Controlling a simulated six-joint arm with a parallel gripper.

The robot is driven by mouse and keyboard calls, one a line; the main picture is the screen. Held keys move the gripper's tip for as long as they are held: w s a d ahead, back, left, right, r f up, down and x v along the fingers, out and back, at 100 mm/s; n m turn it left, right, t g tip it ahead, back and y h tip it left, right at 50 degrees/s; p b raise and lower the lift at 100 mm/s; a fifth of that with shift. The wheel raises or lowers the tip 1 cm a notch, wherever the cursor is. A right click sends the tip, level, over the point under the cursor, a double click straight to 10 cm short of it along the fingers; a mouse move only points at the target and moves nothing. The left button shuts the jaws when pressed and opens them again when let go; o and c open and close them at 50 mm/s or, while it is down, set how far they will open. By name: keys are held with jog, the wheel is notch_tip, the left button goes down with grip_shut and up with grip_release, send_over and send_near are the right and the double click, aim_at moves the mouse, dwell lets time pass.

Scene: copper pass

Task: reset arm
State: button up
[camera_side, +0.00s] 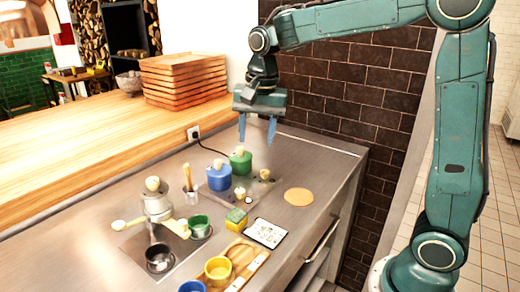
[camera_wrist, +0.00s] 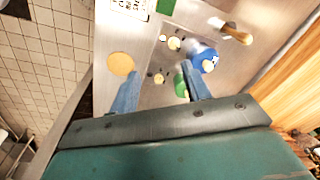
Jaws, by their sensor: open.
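My gripper (camera_side: 257,130) hangs over the back of the steel counter in the side view, fingers pointing down and spread apart. The wrist view shows my gripper (camera_wrist: 160,92) with its two blue fingers wide apart and nothing between them touching either one. Below it stand a green canister (camera_side: 240,161) and a blue canister (camera_side: 219,176) with pale knobs. The blue canister (camera_wrist: 204,58) shows beyond the right finger in the wrist view. The green canister (camera_wrist: 180,85) is partly hidden by that finger.
A round tan disc (camera_side: 299,197) lies flat on the counter. A grinder-like machine (camera_side: 157,203), a green cup (camera_side: 199,226), a yellow cup (camera_side: 218,269) on a wooden tray and a white card (camera_side: 265,233) stand forward. Stacked wooden trays (camera_side: 185,78) and a dark brick wall (camera_side: 345,88) border the counter.

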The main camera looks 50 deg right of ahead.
jog(key=s+a+n+t, duration=0.1)
jog(key=s+n+t, duration=0.3)
jog(key=s+n, duration=0.7)
jog(key=s, duration=1.1)
jog(key=shift+s+a, duration=0.2)
jog(key=shift+a, duration=0.1)
